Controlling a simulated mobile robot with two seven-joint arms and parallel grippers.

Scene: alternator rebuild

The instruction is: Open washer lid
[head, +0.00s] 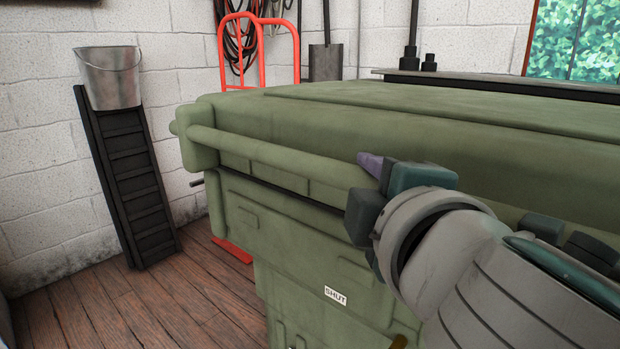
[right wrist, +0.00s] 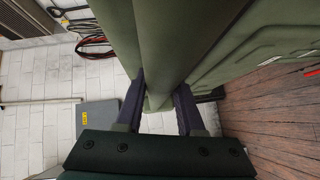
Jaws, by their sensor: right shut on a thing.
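The washer is a large green cabinet (head: 300,235) with a broad green lid (head: 400,108) lying flat across its top. A rounded green handle bar (head: 270,154) runs along the lid's front edge. A dark seam shows beneath it. My right gripper (head: 368,172) is at the bar, right of the picture's middle, with one purple finger showing above it. In the right wrist view, the two purple fingers of my right gripper (right wrist: 160,95) stand on either side of the green bar (right wrist: 165,50), shut on it. My left gripper is not in view.
A small label (head: 335,296) on the cabinet front reads "SHUT". A metal bucket (head: 110,80) sits on a dark slatted ramp (head: 133,180) against the white block wall. A red hand truck (head: 259,50) stands behind the washer. Wooden floor (head: 150,305) is clear at the left.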

